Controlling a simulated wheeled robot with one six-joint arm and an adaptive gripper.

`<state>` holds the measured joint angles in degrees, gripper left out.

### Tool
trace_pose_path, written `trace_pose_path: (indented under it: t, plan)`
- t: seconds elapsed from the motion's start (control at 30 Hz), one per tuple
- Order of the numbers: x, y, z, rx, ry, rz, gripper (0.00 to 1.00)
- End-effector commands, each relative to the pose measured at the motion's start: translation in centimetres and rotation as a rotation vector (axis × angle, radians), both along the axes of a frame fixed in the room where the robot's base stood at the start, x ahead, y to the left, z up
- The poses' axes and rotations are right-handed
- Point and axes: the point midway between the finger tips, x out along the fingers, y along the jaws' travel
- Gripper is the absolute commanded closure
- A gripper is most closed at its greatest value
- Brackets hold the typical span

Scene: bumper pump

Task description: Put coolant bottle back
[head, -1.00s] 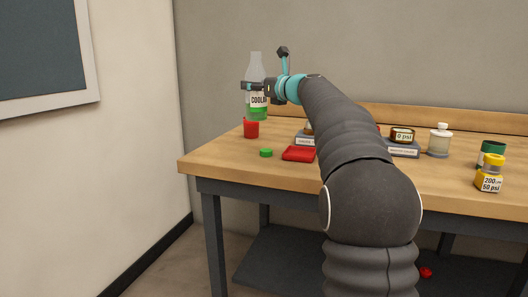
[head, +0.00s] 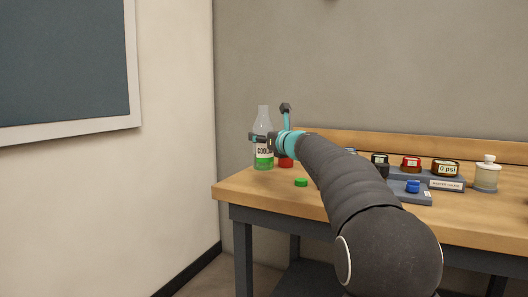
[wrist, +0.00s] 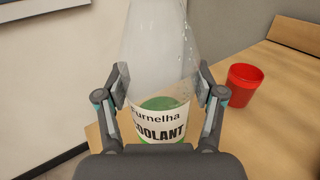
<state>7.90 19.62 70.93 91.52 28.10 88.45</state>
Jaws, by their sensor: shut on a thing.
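The coolant bottle (head: 264,156) is clear with a white label and green liquid low inside. It is upright at the left end of the workbench in the head view. It also fills the middle of the wrist view (wrist: 158,124), its label reading COOLANT. My gripper (head: 263,138) is shut on the bottle, one finger on each side of its body. Whether the bottle's base touches the bench top cannot be told. A green cap (head: 301,183) lies on the bench to the right of the bottle.
A red cup (wrist: 244,85) stands right of the bottle on the wooden workbench (head: 262,197). Further right are a grey stand with a blue cap (head: 413,186), several jars and a pale bottle (head: 486,175). A wall with a board (head: 65,65) is at the left.

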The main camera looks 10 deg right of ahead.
Motion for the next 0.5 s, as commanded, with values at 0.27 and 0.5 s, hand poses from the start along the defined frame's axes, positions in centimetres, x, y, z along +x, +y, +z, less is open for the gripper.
trace_pose_path:
  t: [0.27,0.5]
  plan:
    - [0.0,0.0,-3.5,0.002,0.001,0.0,0.81]
    - [0.0,0.0,-3.8,-0.001,-0.001,0.0,0.81]
